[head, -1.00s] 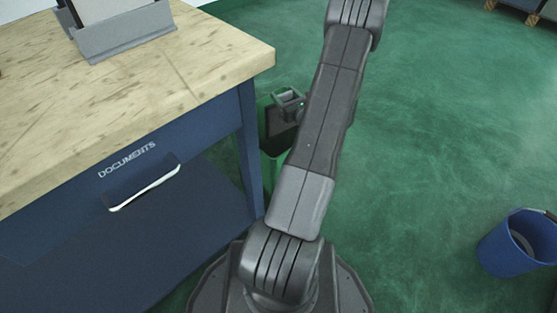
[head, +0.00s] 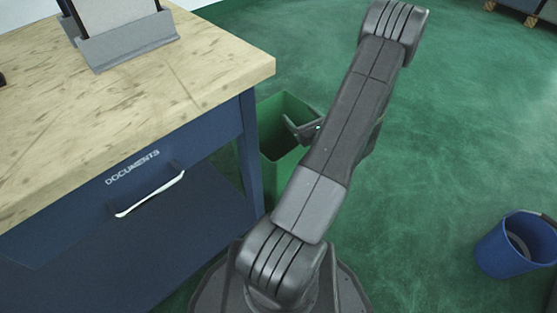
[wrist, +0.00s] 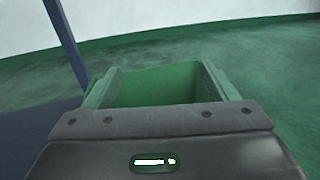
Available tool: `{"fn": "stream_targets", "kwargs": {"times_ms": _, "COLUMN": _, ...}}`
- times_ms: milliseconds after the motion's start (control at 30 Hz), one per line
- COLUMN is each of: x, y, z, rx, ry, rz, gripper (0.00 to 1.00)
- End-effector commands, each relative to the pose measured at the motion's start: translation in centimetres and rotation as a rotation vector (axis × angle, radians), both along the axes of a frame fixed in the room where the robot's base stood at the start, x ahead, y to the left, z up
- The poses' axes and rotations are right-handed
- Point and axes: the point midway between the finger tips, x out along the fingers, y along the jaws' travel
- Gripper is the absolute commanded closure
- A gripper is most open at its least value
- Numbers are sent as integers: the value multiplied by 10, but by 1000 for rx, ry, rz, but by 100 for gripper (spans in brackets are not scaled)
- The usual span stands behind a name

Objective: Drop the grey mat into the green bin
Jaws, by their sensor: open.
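The green bin (head: 275,172) stands on the floor beside the right end of the workbench, partly hidden by my arm. In the wrist view the bin (wrist: 155,76) shows between and beyond the fingers, with its green inner wall visible. My gripper (head: 302,130) is at the bin's mouth on its right side. In the wrist view its two fingers (wrist: 160,84) are wide apart with nothing between them. I do not see the grey mat in either current view; the bottom of the bin is hidden.
The workbench (head: 120,110) with a blue drawer marked DOCUMENTS fills the left, with a grey document holder (head: 128,40) on top. A blue bucket (head: 507,250) stands at the lower right. The green floor between is clear.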

Motion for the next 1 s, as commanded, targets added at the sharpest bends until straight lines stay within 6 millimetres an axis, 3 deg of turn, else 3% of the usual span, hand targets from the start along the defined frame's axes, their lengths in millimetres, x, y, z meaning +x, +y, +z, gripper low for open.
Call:
{"fn": "stream_targets", "kwargs": {"times_ms": 200, "x": -27, "y": -18, "z": 1, "rx": 1, "ry": 1, "rz": -2, "gripper": 20}}
{"fn": "stream_targets", "kwargs": {"times_ms": 433, "x": -36, "y": -23, "z": 0, "rx": 1, "ry": -1, "rz": 0, "gripper": 20}}
{"fn": "stream_targets", "kwargs": {"times_ms": 767, "x": -32, "y": -19, "z": -1, "rx": 0, "ry": -1, "rz": 3, "gripper": 20}}
{"fn": "stream_targets", "kwargs": {"times_ms": 1000, "x": -4, "y": -1, "z": -1, "rx": -2, "ry": -4, "rz": 6, "gripper": 20}}
